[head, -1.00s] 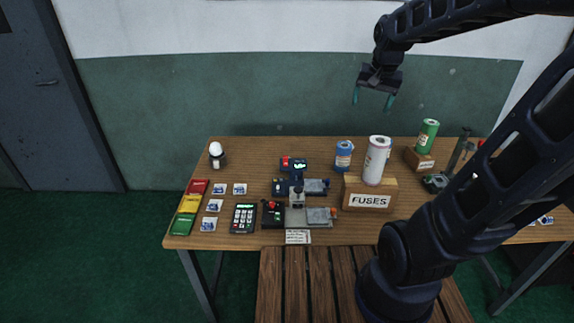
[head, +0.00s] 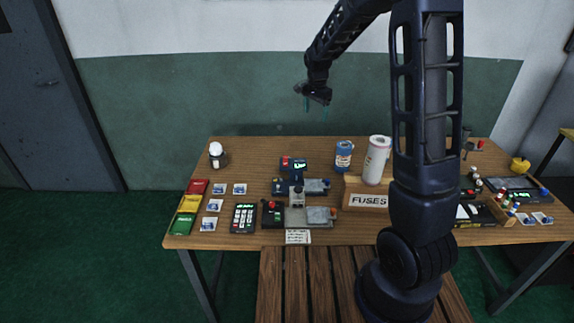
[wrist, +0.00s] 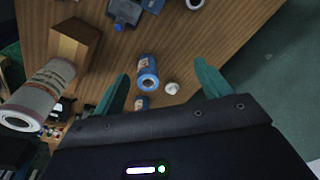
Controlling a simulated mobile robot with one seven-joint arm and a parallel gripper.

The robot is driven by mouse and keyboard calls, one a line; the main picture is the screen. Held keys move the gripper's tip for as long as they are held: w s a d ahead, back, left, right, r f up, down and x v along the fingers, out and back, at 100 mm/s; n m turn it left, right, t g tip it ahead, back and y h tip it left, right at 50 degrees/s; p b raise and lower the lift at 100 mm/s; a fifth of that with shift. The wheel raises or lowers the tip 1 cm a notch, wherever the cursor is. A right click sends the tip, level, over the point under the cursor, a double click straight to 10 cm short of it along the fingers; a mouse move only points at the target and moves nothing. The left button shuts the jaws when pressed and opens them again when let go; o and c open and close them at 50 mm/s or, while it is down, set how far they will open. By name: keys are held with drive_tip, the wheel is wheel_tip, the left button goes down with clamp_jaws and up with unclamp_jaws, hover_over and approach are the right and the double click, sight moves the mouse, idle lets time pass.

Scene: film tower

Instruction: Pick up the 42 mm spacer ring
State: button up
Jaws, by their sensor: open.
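My gripper (head: 316,108) is open and empty, above the back of the table. In the wrist view its teal fingers (wrist: 161,70) are spread, with a blue can (wrist: 148,70) and a small white ring-like piece (wrist: 172,88) showing between them, well below. The small white piece lies on the wood close beside the can; I cannot tell for sure that it is the 42 mm spacer ring. It is not visible in the head view, where the blue can (head: 343,155) stands left of the FUSES box.
A tall white roll (head: 377,160) stands on the wooden FUSES box (head: 368,201). Several devices sit left of it, including a keypad (head: 244,218). A white-topped lamp (head: 217,154) stands far left. My arm hides part of the table's right side. The table's back edge is close by.

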drive_tip(key=w+a+f+m+h, duration=0.15)
drive_tip(key=w+a+f, duration=0.35)
drive_tip(key=f, duration=0.5)
drive_tip(key=w+a+f+m, duration=0.2)
drive_tip(key=w+a+f, duration=0.1)
drive_tip(key=a+f, duration=0.55)
drive_tip(key=shift+g, duration=0.4)
drive_tip(key=shift+w+d+f, duration=0.1)
drive_tip(key=shift+d+f, duration=0.3)
drive_tip(key=shift+f, duration=1.55)
drive_tip(key=shift+w+d+f, duration=0.1)
drive_tip(key=shift+d+f, duration=0.3)
drive_tip(key=shift+f, duration=1.55)
drive_tip(key=shift+w+d+f, duration=0.1)
drive_tip(key=shift+d+f, duration=0.3)
drive_tip(key=shift+f, duration=1.55)
drive_tip(key=c, duration=1.2)
